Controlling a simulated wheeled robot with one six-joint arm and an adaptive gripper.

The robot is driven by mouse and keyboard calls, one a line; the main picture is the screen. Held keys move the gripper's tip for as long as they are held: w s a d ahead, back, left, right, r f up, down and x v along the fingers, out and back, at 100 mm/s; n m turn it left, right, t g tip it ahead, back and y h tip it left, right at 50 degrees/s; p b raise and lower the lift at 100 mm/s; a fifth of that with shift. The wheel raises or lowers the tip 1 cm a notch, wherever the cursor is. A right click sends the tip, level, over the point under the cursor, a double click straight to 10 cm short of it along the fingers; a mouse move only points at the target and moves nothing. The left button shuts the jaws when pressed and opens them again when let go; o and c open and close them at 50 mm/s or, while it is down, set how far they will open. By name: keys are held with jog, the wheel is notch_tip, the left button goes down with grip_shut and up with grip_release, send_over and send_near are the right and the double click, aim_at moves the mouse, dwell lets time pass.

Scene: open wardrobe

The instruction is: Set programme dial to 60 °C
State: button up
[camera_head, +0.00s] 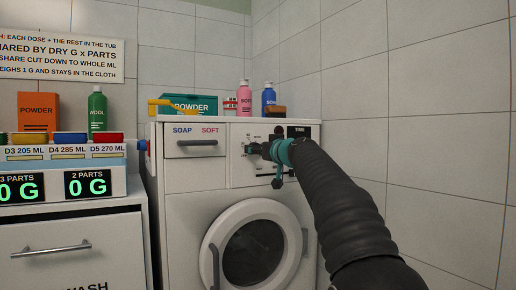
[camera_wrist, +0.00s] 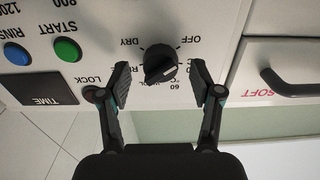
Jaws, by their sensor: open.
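The programme dial (camera_wrist: 160,64) is a round black knob with a raised grip bar on the washing machine's white panel. The wrist view shows it upside down, with OFF, DRY and 60 °C printed around it; some labels are partly covered. The grip bar lies aslant, but which mark it points to I cannot tell. My gripper (camera_wrist: 161,72) is open, one finger on each side of the dial, with visible gaps to it. In the head view my gripper (camera_head: 262,150) is in front of the panel and hides most of the dial.
In the wrist view, a green START button (camera_wrist: 67,50), a blue button (camera_wrist: 17,53) and a dark TIME display (camera_wrist: 40,88) lie left, the SOFT drawer handle (camera_wrist: 290,83) right. Bottles (camera_head: 244,97) stand on the washing machine (camera_head: 185,195). A tiled wall (camera_head: 430,120) is at the right.

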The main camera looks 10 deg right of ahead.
jog(key=shift+w+a, duration=0.15)
jog(key=shift+w, duration=0.35)
jog(key=c, duration=1.1)
jog(key=shift+c, duration=0.2)
